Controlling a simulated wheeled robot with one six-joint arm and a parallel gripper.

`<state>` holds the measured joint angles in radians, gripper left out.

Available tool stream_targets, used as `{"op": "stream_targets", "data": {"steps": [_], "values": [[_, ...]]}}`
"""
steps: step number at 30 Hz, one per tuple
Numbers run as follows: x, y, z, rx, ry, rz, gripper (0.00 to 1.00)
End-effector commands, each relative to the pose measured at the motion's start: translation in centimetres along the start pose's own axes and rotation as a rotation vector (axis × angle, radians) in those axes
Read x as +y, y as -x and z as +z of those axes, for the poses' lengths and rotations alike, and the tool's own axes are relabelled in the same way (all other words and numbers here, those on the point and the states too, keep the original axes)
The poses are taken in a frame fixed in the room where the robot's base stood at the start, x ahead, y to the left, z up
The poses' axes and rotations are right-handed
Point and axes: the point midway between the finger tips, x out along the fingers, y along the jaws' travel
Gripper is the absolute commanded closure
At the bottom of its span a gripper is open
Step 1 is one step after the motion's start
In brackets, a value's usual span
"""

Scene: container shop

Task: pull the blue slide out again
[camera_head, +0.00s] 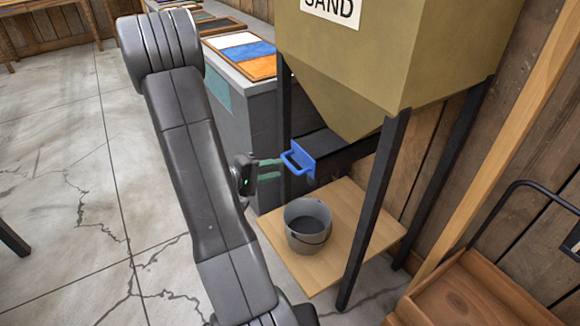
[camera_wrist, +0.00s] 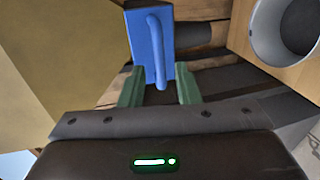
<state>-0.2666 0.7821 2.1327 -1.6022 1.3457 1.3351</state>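The blue slide (camera_head: 302,158) is a plate with a looped handle at the bottom of the sand hopper (camera_head: 370,60). In the wrist view the slide (camera_wrist: 146,38) is straight ahead, its handle bar pointing down between the fingertips. My gripper (camera_head: 268,168) is just left of the handle in the head view. In the wrist view my gripper (camera_wrist: 160,88) is open, its two green fingers on either side of the handle's near end, with gaps visible. How far the slide is pushed in is hidden.
A grey bucket (camera_head: 308,228) stands on a wooden board (camera_head: 352,222) below the hopper. Dark hopper legs (camera_head: 375,205) stand close on the right. A grey counter (camera_head: 232,115) with coloured panels is behind my arm. A wooden cart (camera_head: 480,290) is at lower right.

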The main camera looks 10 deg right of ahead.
Motion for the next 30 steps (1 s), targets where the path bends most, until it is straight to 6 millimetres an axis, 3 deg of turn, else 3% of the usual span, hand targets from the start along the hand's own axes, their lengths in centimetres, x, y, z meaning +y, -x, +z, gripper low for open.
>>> {"op": "stream_targets", "data": {"steps": [12,26,30], "values": [[0.0,-5.1,0.0,-0.002,-0.001,0.0,0.7],[0.0,-5.9,0.0,0.0,0.0,0.0,0.7],[0.0,-5.9,0.0,0.0,0.0,0.0,0.96]]}}
